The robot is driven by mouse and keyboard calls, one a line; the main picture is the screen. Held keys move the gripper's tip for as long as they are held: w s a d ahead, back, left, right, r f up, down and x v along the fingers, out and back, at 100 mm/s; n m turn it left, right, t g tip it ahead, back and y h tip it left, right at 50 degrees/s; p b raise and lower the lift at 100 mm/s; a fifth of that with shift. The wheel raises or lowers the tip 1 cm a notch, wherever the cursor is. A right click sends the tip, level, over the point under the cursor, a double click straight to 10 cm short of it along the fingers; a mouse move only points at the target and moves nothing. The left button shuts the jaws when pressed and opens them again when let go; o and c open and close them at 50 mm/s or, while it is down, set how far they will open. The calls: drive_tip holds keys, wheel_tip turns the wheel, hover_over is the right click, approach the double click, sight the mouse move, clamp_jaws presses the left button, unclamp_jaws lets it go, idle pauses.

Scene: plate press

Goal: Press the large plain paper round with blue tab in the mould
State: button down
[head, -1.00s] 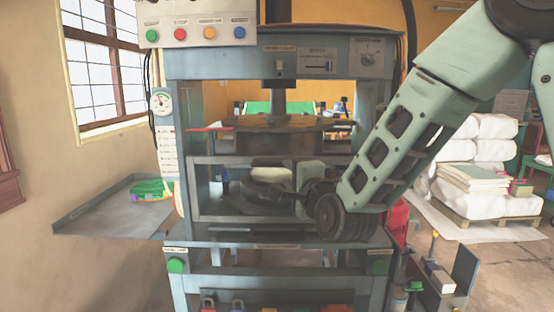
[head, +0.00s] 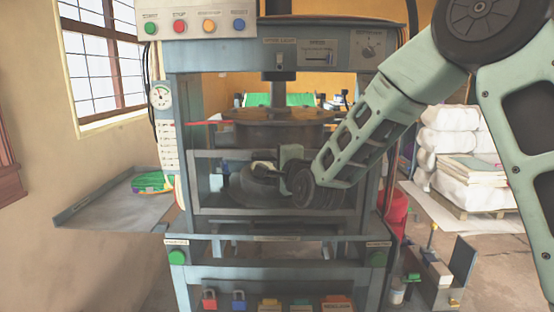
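The press stands in front of me, with its dark upper plate (head: 282,132) raised on a ram. The dark round lower mould (head: 248,188) sits below it, behind a grey-framed front guard (head: 215,211). My gripper (head: 262,167) is at the mould, seen past my wrist. Its fingers are too small and dark to tell open from shut. I cannot make out a paper round with a blue tab in the mould or in my gripper. Green and purple round pieces (head: 152,182) lie on the left side tray (head: 110,214).
A control panel (head: 196,25) with coloured buttons is at the top left of the press. Green buttons (head: 177,257) sit on both front corners. Padlocks (head: 238,299) hang below. A rack (head: 435,272) stands at right, near white sacks (head: 453,165).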

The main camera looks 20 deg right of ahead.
wheel_tip(320, 180, up, 18)
drive_tip(key=p, duration=0.6)
drive_tip(key=shift+r, duration=0.25)
drive_tip(key=c, duration=1.5)
unclamp_jaws()
drive_tip(key=shift+s, duration=0.1)
drive_tip(key=s+b, duration=0.1)
drive_tip(key=s, duration=0.4)
drive_tip(key=s+d+b, duration=0.1)
drive_tip(key=s, duration=1.1)
drive_tip(key=shift+s+d+b, duration=0.1)
drive_tip(key=shift+d+b, duration=0.1)
drive_tip(key=shift+b, duration=0.2)
drive_tip(key=shift+f, duration=0.1)
